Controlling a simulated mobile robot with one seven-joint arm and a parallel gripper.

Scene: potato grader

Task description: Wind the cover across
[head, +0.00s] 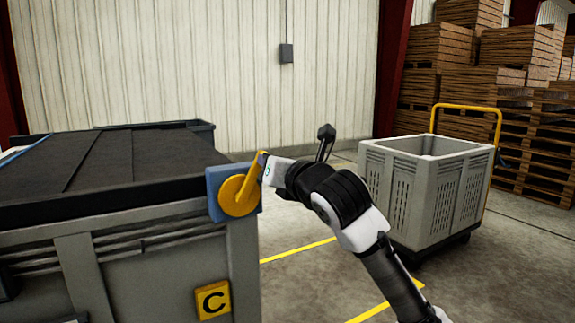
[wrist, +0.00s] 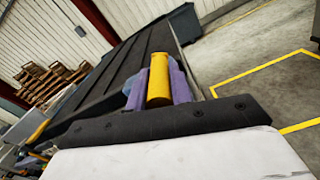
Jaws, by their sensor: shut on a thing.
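The dark cover (head: 90,165) lies over the top of the large grey bin (head: 150,270) at the left of the head view. It shows flat with seams, and also in the wrist view (wrist: 130,65). A yellow crank (head: 238,195) with a round hub sits on a blue housing (head: 214,183) at the bin's near right corner. My gripper (head: 265,168) is at the crank's handle, which points up and to the right. In the wrist view my gripper (wrist: 159,85) is shut on the yellow handle (wrist: 159,78). The fingertips are partly hidden in the head view.
A grey slatted crate cart (head: 400,190) with a yellow push bar (head: 468,107) stands to the right. Stacked wooden pallets (head: 470,60) fill the back right. Yellow lines (head: 298,250) mark the floor.

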